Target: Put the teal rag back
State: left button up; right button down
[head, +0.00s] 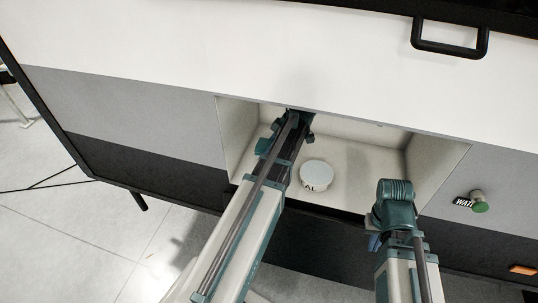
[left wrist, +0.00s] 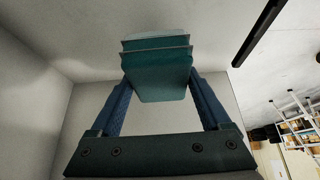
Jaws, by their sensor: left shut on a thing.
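The teal rag (left wrist: 157,75) is a folded, layered teal block between the two blue fingers of my left gripper in the left wrist view. My left gripper (head: 298,117) is shut on it. In the head view this gripper reaches into the open compartment (head: 235,135) in the caravan's side, near its upper back. I cannot make out the rag there behind my arm. The left wrist view shows pale walls around the rag; I cannot tell whether it touches one. My right gripper (head: 393,215) is outside, at the compartment's lower right front; its fingers are not clear.
A round white-lidded container (head: 317,174) with partly visible lettering stands on the compartment floor, right of my left arm. A black handle (head: 450,40) is above. The compartment's right side is free.

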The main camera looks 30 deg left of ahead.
pick_arm(q)
notch_tip(320, 180, down, 3)
jog(key=b, duration=0.3)
jog(key=shift+f, duration=0.15)
jog(key=shift+w+a+f+b, duration=0.15)
jog(key=shift+f+b, duration=0.2)
jog(key=shift+b, duration=0.15)
jog(key=shift+r, duration=0.1)
jog(key=o, duration=1)
